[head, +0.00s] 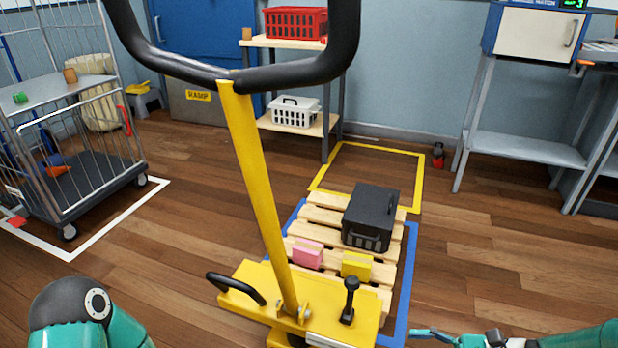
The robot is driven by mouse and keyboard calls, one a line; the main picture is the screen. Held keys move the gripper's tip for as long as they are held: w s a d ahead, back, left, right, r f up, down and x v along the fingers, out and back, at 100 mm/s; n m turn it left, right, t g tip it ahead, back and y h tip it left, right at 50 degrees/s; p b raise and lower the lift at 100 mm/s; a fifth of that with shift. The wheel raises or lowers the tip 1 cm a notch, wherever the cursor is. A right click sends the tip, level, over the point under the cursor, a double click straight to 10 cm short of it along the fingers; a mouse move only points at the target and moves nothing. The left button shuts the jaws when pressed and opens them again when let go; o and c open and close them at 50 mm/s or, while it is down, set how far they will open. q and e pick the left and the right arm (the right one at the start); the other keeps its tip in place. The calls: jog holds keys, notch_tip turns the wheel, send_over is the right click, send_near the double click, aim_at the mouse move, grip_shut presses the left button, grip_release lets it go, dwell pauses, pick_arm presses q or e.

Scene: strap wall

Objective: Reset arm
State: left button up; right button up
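My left arm (85,318) shows as a teal and black link at the bottom left, and its gripper is out of the frame. My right arm comes in from the right along the bottom edge. Its gripper (435,336) points left, just right of the blue floor outline. One thin teal finger shows; the rest is cut off by the frame edge, so its opening is unclear. I see nothing held in the visible part.
A yellow pallet jack (262,185) with a black handle stands in front. Its wooden pallet (325,217) carries a black box (371,216), a pink block (307,254) and a yellow block (357,265). A wire cart (70,150) stands left. Open floor lies right of the pallet.

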jog(key=s+a+f+n+g+h, duration=0.1)
jog(key=s+a+f+n+h, duration=0.3)
jog(key=f, duration=0.3)
jog(key=s+a+f+n+h, duration=0.2)
jog(key=s+f+n+h, duration=0.25)
jog(key=f+n, duration=0.3)
jog(key=s+a+f+n+g+h, duration=0.1)
jog(key=s+a+f+n+h, duration=0.3)
jog(key=f, duration=0.4)
notch_tip(320, 180, up, 38)
jog(key=w+p, duration=0.1)
jog(key=p, duration=3.7)
jog(key=shift+w+d+h, duration=0.15)
jog(key=shift+d+h, duration=0.2)
